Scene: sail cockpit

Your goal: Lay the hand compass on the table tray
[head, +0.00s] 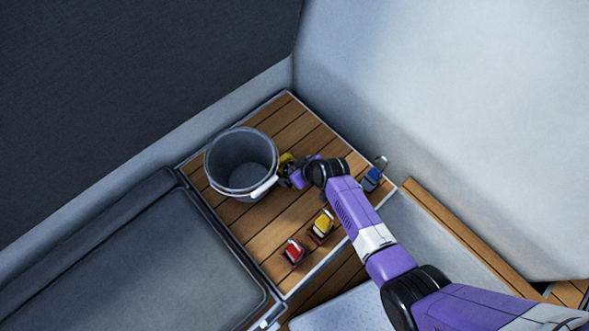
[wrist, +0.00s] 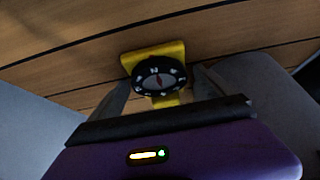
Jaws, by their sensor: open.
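The hand compass, yellow with a black round dial, lies on the slatted wooden surface in the wrist view (wrist: 158,74). In the head view only part of its yellow body (head: 286,160) shows beside the bucket, with my gripper partly covering it. My gripper (head: 290,172) is low over the wood. In the wrist view its two fingers (wrist: 160,88) are apart, one on each side of the compass; I cannot tell whether they touch it. I cannot identify a table tray in either view.
A grey bucket (head: 215,178) with a white handle grip stands just left of my gripper. A yellow item (head: 322,225), a red item (head: 294,251) and a blue item (head: 372,179) stand on the wooden surface (head: 249,222). A dark cushion (head: 150,260) lies left; pale walls rise behind.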

